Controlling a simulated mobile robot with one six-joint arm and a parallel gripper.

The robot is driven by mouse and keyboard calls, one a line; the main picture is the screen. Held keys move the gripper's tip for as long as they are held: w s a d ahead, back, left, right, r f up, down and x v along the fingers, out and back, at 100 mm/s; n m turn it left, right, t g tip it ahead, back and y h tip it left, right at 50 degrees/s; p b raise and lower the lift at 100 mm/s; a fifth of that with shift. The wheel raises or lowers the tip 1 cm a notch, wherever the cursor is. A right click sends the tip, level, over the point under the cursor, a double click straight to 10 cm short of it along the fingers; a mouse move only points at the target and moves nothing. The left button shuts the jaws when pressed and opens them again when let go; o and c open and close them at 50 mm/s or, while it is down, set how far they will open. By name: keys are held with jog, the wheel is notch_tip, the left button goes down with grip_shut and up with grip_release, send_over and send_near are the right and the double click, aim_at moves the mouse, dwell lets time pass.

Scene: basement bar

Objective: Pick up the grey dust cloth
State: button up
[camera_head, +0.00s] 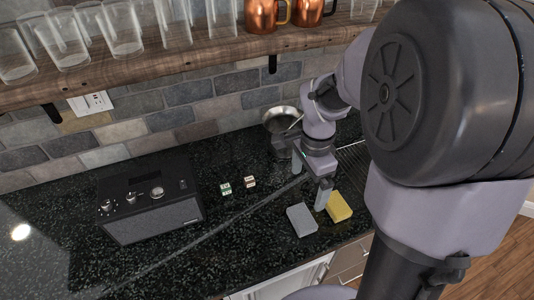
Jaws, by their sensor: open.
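The grey dust cloth (302,220) shows as a flat grey rectangle on the dark speckled counter, near its front edge. My gripper (311,178) points down just behind and above it. Its two fingers are apart, with nothing visible between them. The nearer finger appears beside the cloth's right edge, between it and a yellow sponge-like block (338,207). I cannot tell whether that finger touches either one.
A black box-like device with knobs (152,220) stands at the left. Two small blocks, one green and white (225,189) and one pale (249,182), lie mid-counter. A wooden shelf (180,58) with glasses and copper mugs hangs above.

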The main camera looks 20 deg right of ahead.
jog(key=b, duration=0.3)
send_over(299, 218)
jog(key=d, duration=0.1)
notch_tip(299, 218, down, 10)
jog(key=shift+r, duration=0.1)
jog(key=f+b, duration=0.1)
jog(key=f, duration=0.3)
jog(key=a+f+b, duration=0.1)
jog(key=shift+f+b, duration=0.35)
jog(key=shift+f, duration=0.05)
jog(key=shift+r, duration=0.1)
jog(key=c, duration=1.3)
